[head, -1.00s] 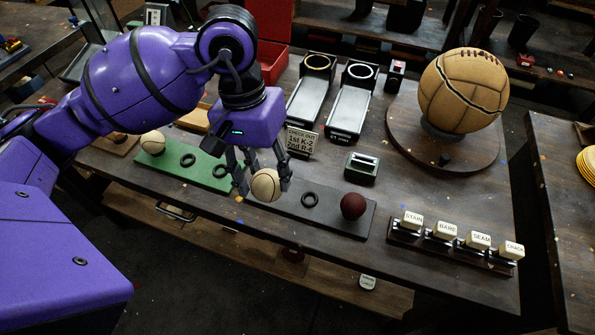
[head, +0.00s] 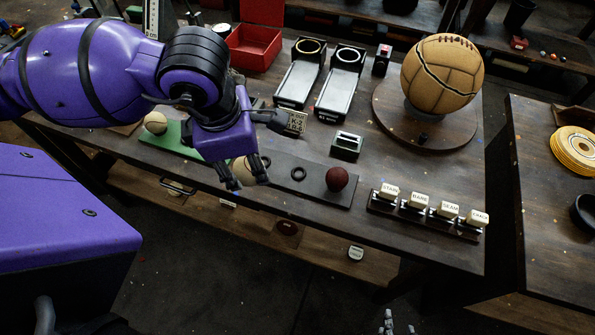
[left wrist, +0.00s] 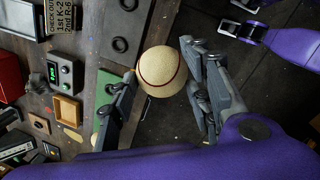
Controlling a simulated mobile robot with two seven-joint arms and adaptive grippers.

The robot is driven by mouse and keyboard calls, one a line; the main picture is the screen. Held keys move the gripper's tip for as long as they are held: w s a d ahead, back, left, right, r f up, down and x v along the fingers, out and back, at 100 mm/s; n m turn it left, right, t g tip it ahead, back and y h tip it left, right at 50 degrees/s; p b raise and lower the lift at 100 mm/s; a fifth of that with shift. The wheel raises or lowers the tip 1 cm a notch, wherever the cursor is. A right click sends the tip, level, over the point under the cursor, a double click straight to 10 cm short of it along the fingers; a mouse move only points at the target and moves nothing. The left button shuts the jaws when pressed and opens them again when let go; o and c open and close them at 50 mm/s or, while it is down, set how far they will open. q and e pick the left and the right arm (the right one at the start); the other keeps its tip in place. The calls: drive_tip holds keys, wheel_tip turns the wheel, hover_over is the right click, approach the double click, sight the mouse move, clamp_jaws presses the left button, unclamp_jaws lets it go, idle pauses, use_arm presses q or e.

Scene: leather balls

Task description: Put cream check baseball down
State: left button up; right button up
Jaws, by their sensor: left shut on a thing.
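My left gripper (head: 246,178) is shut on the cream check baseball (head: 241,170), at the left end of the dark strip (head: 317,183) near the table's front edge. The left wrist view shows the pale ball (left wrist: 158,68) with a dark seam between the two fingers. I cannot tell whether the ball touches the strip. Another cream ball (head: 155,123) rests on the green strip (head: 172,139), and a dark red ball (head: 337,179) on the dark strip. My right gripper (left wrist: 236,18) shows open and empty in the left wrist view. Its fingertips also show at the head view's bottom edge.
A black ring (head: 298,173) lies on the dark strip. A row of labelled blocks (head: 430,208) stands at the front right. A large brown ball (head: 440,78) sits on a round base behind.

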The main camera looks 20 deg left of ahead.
use_arm(q)
drive_tip(key=shift+s+r+n, duration=0.1)
drive_tip(key=shift+n, duration=0.3)
drive_tip(key=shift+f, duration=0.2)
drive_tip(key=w, duration=0.1)
drive_tip(key=d+f+b, duration=0.1)
drive_tip(key=w, duration=0.1)
drive_tip(key=shift+w+d+f+b, duration=0.25)
drive_tip(key=shift+w+b, duration=0.1)
drive_tip(key=shift+b, duration=0.05)
drive_tip(key=shift+w+d+f+p, duration=0.1)
drive_tip(key=shift+w+d+f, duration=0.7)
drive_tip(key=shift+w+f, duration=0.95)
drive_tip(key=shift+w+d+f+p, duration=0.1)
drive_tip(key=shift+w+d+f, duration=0.65)
drive_tip(key=shift+w+f, duration=1)
drive_tip(key=shift+w+d+f+p, duration=0.1)
drive_tip(key=shift+w+d+f, duration=0.7)
drive_tip(key=shift+w+f, duration=0.95)
use_arm(e)
drive_tip(key=shift+s+d+f, duration=0.25)
drive_tip(key=shift+d+f, duration=0.1)
drive_tip(key=shift+f, duration=0.15)
use_arm(q)
drive_tip(key=shift+s+f, duration=0.25)
drive_tip(key=shift+s, duration=0.1)
drive_tip(key=o, duration=1.4)
drive_tip(key=shift+f, duration=0.1)
drive_tip(key=shift+c, duration=0.2)
